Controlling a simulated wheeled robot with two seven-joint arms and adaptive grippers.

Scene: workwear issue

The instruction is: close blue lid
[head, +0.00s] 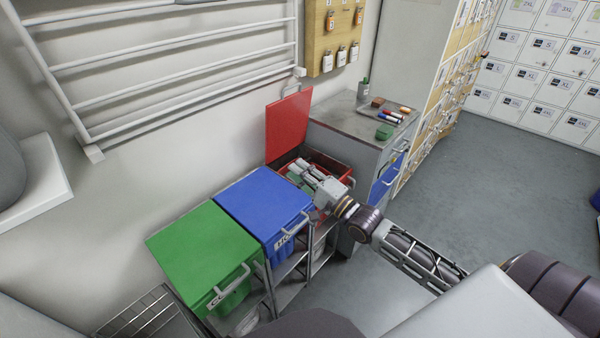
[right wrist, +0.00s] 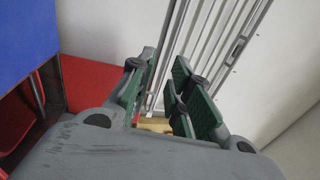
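The blue lid (head: 262,200) lies flat on the blue bin (head: 285,241), between the green and red bins in the head view. It looks shut, with a pale handle at its front edge. My right gripper (head: 303,174) is to the right of the blue lid, over the open red bin. In the right wrist view, its green-padded fingers (right wrist: 163,88) are apart with nothing held between them. A blue surface (right wrist: 28,40) shows at the left there; I cannot tell which part of the bin it is. My left gripper is not in view.
The red lid (head: 288,125) stands raised against the wall behind the red bin (head: 340,172). The green lid (head: 200,245) is shut at the left. A grey cabinet (head: 345,125) with markers on top stands right of the bins. Open floor (head: 470,190) lies further right.

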